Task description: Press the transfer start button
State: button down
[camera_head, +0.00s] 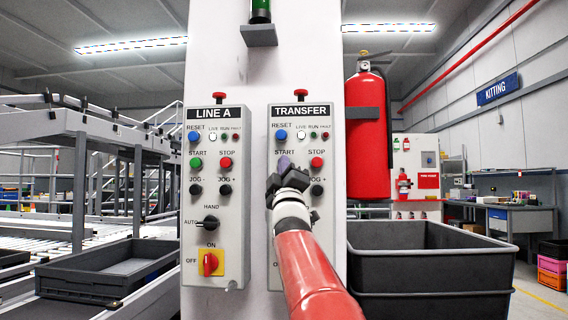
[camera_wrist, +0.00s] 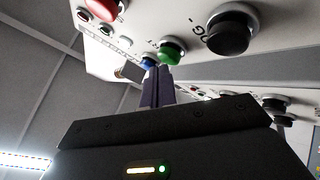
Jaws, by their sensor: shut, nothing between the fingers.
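The TRANSFER panel (camera_head: 301,111) is a light grey box on the right side of the white column. My gripper (camera_head: 284,161) is shut and empty in front of it and hides the START button in the head view. In the wrist view the green START button (camera_wrist: 173,49) shows just beyond the fingertips of my gripper (camera_wrist: 160,70). The tips overlap its lower edge in the picture; whether they touch it I cannot tell. The blue RESET button (camera_wrist: 148,62) is beside the tips, the black JOG - button (camera_wrist: 232,33) to the right, the red STOP button (camera_wrist: 103,8) upper left.
A similar LINE A panel (camera_head: 213,112) with its own green START button (camera_head: 196,163) is on the left. A fire extinguisher (camera_head: 367,130) hangs right of the column. Dark crates (camera_head: 430,268) stand lower right, a grey tray (camera_head: 105,275) lower left.

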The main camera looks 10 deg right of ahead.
jog(key=shift+w+d+p, duration=0.25)
jog(key=shift+w+p, duration=0.2)
jog(key=shift+w, duration=0.3)
dwell(0.6)
jog(key=shift+s+f, duration=0.1)
jog(key=shift+s, duration=0.05)
jog(key=shift+s+a+b, duration=0.2)
jog(key=shift+s+b, duration=0.3)
jog(key=shift+b, duration=0.05)
jog(key=shift+s+a+b, duration=0.15)
jog(key=shift+s+b, duration=0.35)
jog(key=shift+b, duration=0.05)
